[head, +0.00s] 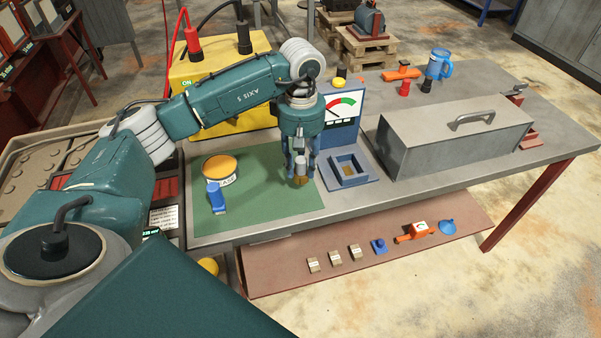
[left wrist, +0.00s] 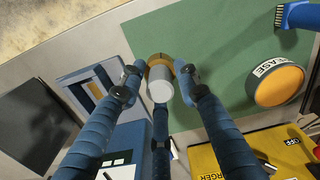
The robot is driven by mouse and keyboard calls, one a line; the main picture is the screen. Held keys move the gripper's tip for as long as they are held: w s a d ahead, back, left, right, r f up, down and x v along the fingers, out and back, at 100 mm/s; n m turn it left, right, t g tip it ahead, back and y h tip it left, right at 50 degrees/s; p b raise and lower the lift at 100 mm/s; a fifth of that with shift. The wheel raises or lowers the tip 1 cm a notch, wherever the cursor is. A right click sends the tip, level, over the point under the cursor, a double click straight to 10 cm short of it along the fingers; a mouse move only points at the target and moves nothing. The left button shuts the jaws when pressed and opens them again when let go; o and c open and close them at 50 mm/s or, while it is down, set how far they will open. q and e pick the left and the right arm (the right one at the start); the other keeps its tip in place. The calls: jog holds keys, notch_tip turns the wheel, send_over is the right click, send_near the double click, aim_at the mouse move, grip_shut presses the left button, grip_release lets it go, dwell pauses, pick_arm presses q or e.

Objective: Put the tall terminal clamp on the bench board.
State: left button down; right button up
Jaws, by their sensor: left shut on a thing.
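The tall terminal clamp (head: 301,168), a grey cylinder with a brass-coloured end, is between the fingers of my left gripper (head: 300,174), which is shut on it. In the left wrist view the clamp (left wrist: 160,90) shows its grey part and brass ring between the two fingertips (left wrist: 161,72). The flat green sheet on the bench, seemingly the bench board (head: 265,205), lies beneath the clamp, which is over its right part. I cannot tell whether the clamp touches it. My right gripper is not in view.
A grease tin (head: 220,166) and a blue brush (head: 216,198) occupy the green sheet's left side. A blue tray (head: 349,170) and a gauge (head: 341,115) stand close to the right. A yellow charger (head: 190,72) is behind; a grey toolbox (head: 450,140) stands farther right. The sheet's front middle is clear.

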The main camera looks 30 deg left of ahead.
aim_at(301, 159)
pick_arm(q)
notch_tip(301, 159, down, 4)
jog(key=shift+p, duration=0.45)
jog(key=shift+f, duration=0.3)
jog(key=c, duration=1.2)
grip_release()
jog(key=shift+r, duration=0.1)
jog(key=shift+r, duration=0.25)
notch_tip(301, 159, up, 12)
jog(key=b, duration=0.3)
jog(key=shift+f, duration=0.2)
